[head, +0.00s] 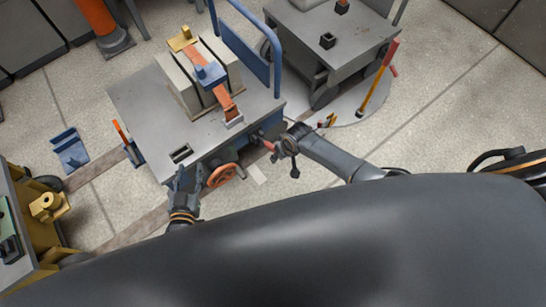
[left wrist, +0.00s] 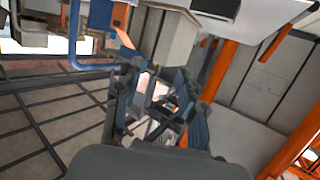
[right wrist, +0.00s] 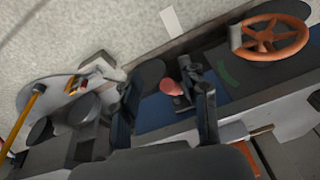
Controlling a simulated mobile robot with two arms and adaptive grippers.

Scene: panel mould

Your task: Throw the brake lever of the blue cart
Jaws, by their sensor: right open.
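The blue cart (head: 135,97) has a grey top and a blue push rail, with a strapped grey load on it. A lever with a pink-red knob (head: 268,145) sticks out of its near side, right of an orange handwheel (head: 223,175). My right gripper (head: 282,147) is at this knob. In the right wrist view the knob (right wrist: 171,88) shows between the spread fingers of my right gripper (right wrist: 168,85); I cannot tell whether they touch it. My left gripper (head: 186,178) is at the cart's near left corner, fingers apart and empty; its fingers also show in the left wrist view (left wrist: 158,80).
A grey cart (head: 325,50) stands behind on the right, with a red and yellow pole (head: 378,80) beside it. A yellow machine (head: 40,225) is at the left. A blue item (head: 69,150) lies on the floor. The floor right of the pole is clear.

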